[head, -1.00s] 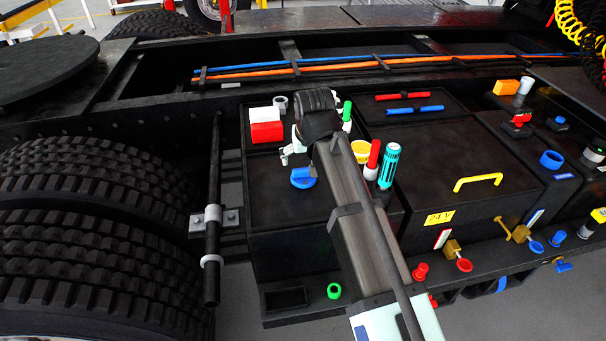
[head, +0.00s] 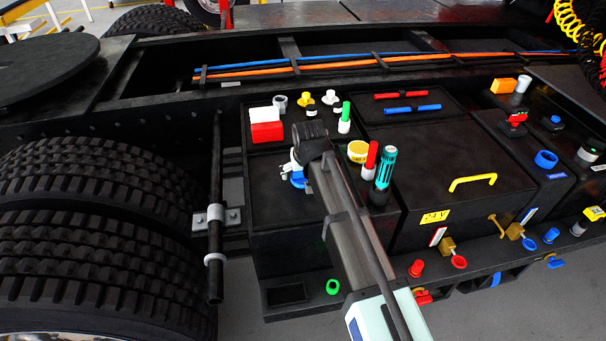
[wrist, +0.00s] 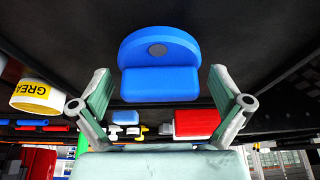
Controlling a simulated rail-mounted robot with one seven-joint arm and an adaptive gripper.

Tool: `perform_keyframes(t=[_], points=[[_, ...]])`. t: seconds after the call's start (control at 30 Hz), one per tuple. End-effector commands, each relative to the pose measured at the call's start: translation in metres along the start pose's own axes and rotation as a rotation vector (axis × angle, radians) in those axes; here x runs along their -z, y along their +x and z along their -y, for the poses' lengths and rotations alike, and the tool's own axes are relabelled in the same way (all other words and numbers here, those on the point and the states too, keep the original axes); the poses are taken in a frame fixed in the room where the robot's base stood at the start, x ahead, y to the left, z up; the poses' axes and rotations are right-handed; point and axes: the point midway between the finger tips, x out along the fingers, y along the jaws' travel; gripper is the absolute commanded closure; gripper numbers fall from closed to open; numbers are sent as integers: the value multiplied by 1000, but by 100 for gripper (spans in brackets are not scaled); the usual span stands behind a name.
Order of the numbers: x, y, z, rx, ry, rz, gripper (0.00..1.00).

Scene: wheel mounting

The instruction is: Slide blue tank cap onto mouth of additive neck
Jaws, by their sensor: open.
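The blue tank cap (head: 298,180), a disc with a block-shaped grip, is on the dark box top at the left. My gripper (head: 292,169) is at the cap, partly covering it in the head view. In the wrist view my gripper (wrist: 160,86) is open, with one finger to each side of the blue cap (wrist: 160,62). Gaps show between the cap and both fingers, so it is not gripped. I cannot tell for certain which fitting is the additive neck; a short grey open cylinder (head: 280,102) stands at the back left of the box.
A red block (head: 267,132) with a white one is behind the cap. Yellow (head: 305,98) and white (head: 330,98) fittings stand at the back. A yellow ring (head: 358,152), a red-and-white marker (head: 370,160) and a teal cylinder (head: 384,168) stand close to the arm's right.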

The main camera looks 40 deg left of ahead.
Motion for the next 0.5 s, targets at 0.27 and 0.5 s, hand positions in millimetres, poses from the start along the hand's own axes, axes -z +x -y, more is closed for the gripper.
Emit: perform_keyframes(t=[0.27,0.5], points=[[0,5,0,0,0,-2,0],[0,5,0,0,0,-1,61]])
